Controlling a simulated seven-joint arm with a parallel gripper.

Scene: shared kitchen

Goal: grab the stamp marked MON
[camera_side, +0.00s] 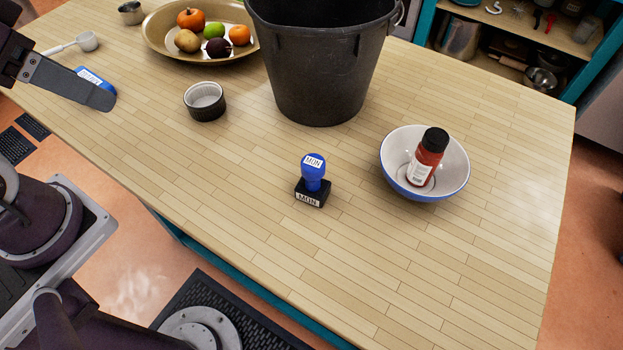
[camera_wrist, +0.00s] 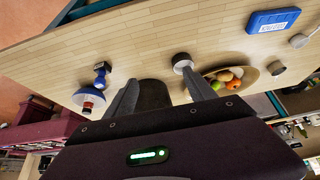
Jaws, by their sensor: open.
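The stamp marked MON (camera_side: 312,182) stands upright on the wooden table, with a blue knob handle and a black base; both carry white MON labels. In the wrist view the stamp (camera_wrist: 101,76) is small, left of the fingers. My gripper (camera_wrist: 160,79) is open and empty, its two fingers apart. In the side view one dark finger (camera_side: 72,86) shows at the upper left, well away from the stamp. The rest of the gripper is mostly cut off there.
A white-and-blue bowl (camera_side: 455,178) holding a red bottle (camera_side: 426,160) stands right of the stamp. A black bucket (camera_side: 320,70), ramekin (camera_side: 205,102), fruit dish (camera_side: 160,42) and blue labelled box (camera_side: 103,84) are farther back. Table front of the stamp is clear.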

